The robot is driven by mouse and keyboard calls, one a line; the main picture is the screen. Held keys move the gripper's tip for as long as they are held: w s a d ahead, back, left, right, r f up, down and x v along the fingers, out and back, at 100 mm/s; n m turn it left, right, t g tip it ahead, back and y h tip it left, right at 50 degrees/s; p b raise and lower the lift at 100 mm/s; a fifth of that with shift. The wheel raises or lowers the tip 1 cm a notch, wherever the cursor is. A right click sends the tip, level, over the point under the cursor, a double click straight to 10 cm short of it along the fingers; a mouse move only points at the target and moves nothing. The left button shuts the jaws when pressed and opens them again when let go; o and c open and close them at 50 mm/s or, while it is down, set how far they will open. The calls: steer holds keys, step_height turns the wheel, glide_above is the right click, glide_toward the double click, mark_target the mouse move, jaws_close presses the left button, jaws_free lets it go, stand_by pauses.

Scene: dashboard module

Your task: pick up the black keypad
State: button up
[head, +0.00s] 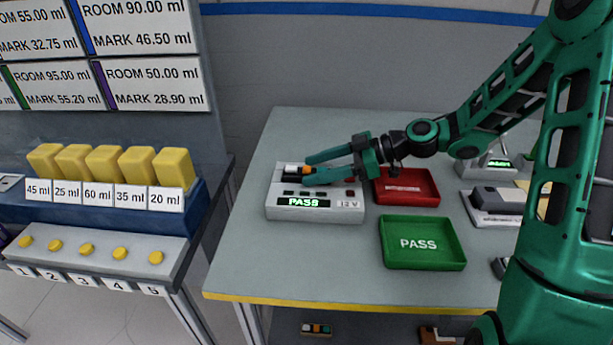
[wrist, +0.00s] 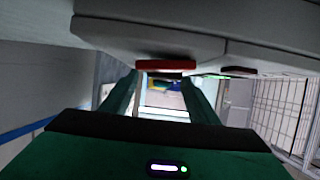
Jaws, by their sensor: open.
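My gripper (head: 306,172) is open over the back of the grey tester (head: 318,213), whose green display reads PASS. Its two green fingers point left. A small block with white, orange and dark parts (head: 293,169) sits on the tester between or just beyond the fingertips. I cannot tell whether its dark part is the black keypad, or whether the fingers touch it. In the wrist view the open fingers (wrist: 160,95) show below the grey tester body (wrist: 150,35); no keypad can be made out there.
A red tray (head: 410,200) and a green PASS tray (head: 400,262) stand right of the tester. A dark object (head: 500,267) lies at the right, partly hidden by my arm. A similar striped block (head: 317,329) lies below the table. Yellow blocks (head: 108,163) stand left.

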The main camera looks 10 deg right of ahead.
steer(key=shift+a+f, duration=0.1)
steer(key=shift+a, duration=0.25)
steer(key=shift+c, duration=0.3)
steer(key=c, duration=1.2)
steer(key=shift+o, duration=0.2)
